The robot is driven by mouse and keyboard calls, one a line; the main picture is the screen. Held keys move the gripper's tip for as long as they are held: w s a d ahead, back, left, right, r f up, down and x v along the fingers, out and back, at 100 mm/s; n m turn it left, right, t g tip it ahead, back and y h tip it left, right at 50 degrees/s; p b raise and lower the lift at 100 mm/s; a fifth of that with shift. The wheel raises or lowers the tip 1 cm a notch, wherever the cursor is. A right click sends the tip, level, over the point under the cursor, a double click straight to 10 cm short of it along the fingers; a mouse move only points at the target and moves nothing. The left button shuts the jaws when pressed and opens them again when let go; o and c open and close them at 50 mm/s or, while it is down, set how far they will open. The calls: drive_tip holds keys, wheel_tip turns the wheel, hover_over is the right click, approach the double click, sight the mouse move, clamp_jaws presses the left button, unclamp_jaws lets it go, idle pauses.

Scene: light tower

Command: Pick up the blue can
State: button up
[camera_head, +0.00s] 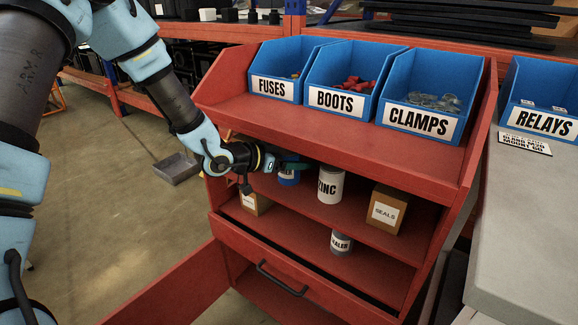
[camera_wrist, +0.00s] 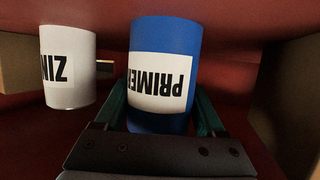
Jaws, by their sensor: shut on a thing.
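The blue can (camera_wrist: 165,40) with a white "PRIMER" label fills the middle of the wrist view, its lettering upside down there. My gripper (camera_wrist: 165,110) has its two green fingers on either side of the can and is shut on it. In the head view my gripper (camera_head: 288,166) reaches into the red cabinet from the left, and the blue can (camera_head: 288,179) shows partly below the fingers. The upper part of the can is hidden by the gripper in that view. I cannot tell whether the can touches the shelf.
A white "ZINC" can (camera_head: 330,185) stands just right of the blue can. A "SEALS" box (camera_head: 386,209) is farther right, another box (camera_head: 256,203) is at the left, and a grey "SEALER" can (camera_head: 341,243) is lower. The red cabinet's top shelf (camera_head: 330,128) lies close above my gripper.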

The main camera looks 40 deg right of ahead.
clamp_jaws()
drive_tip(key=shift+r, duration=0.1)
